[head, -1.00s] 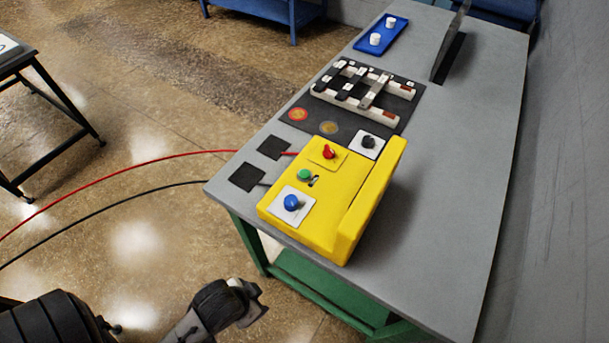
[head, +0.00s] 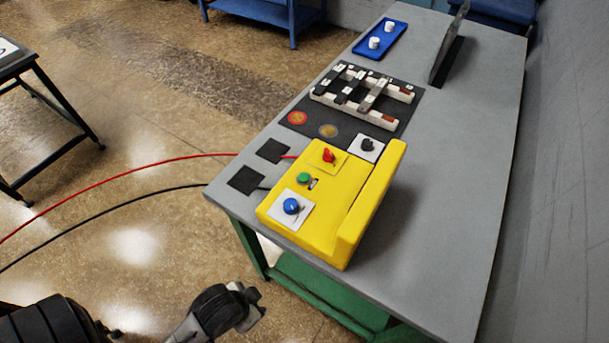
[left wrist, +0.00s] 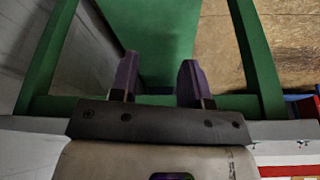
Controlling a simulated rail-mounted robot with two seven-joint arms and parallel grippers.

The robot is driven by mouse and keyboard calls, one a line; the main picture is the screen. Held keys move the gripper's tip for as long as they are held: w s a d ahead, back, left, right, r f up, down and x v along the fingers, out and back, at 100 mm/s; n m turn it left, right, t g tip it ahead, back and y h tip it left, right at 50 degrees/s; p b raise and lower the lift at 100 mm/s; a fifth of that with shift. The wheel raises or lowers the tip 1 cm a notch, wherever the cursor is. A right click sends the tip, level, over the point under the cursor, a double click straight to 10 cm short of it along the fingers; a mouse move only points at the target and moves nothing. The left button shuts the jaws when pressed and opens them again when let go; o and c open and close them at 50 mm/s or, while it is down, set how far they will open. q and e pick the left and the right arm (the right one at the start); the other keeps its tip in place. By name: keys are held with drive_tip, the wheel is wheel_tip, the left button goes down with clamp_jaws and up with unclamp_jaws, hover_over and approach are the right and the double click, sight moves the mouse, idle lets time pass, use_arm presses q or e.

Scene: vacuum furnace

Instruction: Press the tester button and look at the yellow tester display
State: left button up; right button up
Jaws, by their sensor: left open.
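The yellow tester (head: 330,215) sits on the near part of the grey bench. Its top carries a green button (head: 303,179), a red knob (head: 328,155), a blue knob (head: 291,206) and a black knob (head: 368,145). A raised yellow ridge runs along its right side; I cannot make out a display reading. My left gripper (head: 250,306) is low in front of the bench, below and left of the tester, apart from it. In the left wrist view its two fingers (left wrist: 160,82) are spread with nothing between them. My right gripper is not in view.
The grey bench (head: 455,200) has a green frame and free room right of the tester. Behind the tester are a dark mat with a white rack (head: 350,110) and a blue tray (head: 366,50) with white pieces. Red and black cables (head: 120,173) reach the bench's left edge.

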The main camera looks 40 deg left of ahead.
use_arm(q)
clamp_jaws()
idle(1.4)
